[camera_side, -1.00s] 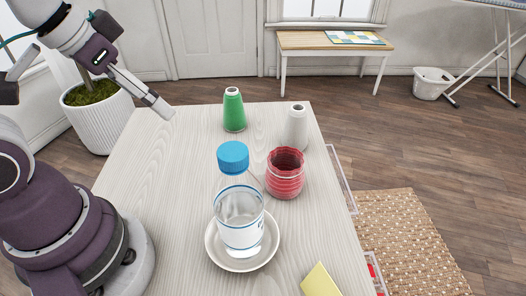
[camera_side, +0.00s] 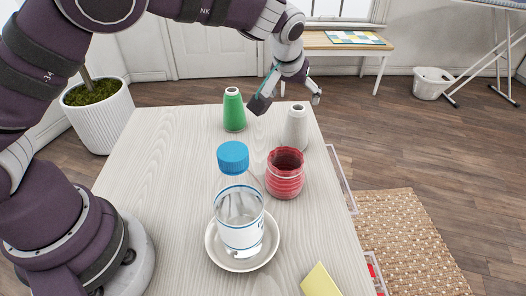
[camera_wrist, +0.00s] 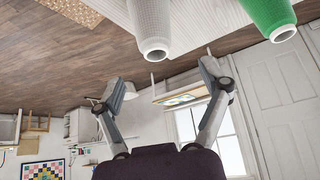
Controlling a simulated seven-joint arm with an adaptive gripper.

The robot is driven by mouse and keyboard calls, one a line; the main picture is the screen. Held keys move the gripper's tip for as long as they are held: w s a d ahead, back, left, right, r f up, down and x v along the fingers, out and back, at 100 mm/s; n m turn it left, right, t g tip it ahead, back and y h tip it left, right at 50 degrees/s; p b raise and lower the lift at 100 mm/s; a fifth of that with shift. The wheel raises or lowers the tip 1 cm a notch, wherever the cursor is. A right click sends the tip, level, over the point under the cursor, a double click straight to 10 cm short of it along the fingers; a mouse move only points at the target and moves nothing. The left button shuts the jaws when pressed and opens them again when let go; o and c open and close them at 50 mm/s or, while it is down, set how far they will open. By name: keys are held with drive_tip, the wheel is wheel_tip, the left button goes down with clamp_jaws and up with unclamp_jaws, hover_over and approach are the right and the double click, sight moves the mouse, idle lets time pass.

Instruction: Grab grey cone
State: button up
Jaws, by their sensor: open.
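The grey cone (camera_side: 296,128) stands upright near the far right corner of the table. In the wrist view the grey cone (camera_wrist: 152,28) hangs from the top edge of the picture, with its hollow tip showing. My gripper (camera_side: 288,100) is open and empty, close to the top of the grey cone, with a fingertip on either side of it in the side view. In the wrist view my gripper (camera_wrist: 160,88) has its fingers spread, with the cone's tip above the gap between them. I cannot tell whether it touches the cone.
A green cone (camera_side: 234,110) stands left of the grey one. A red ribbed jar (camera_side: 285,174) is just in front of it. A water bottle with a blue cap (camera_side: 233,157) stands on a white saucer (camera_side: 213,250). A yellow pad (camera_side: 320,281) lies at the front edge.

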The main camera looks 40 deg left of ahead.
sight(298, 108)
drive_tip(key=x, duration=0.6)
drive_tip(key=shift+w+d+f, duration=0.15)
drive_tip(key=shift+w+f, duration=0.05)
drive_tip(key=shift+w, duration=0.1)
drive_tip(key=c, duration=1.3)
drive_tip(key=shift+r, duration=0.15)
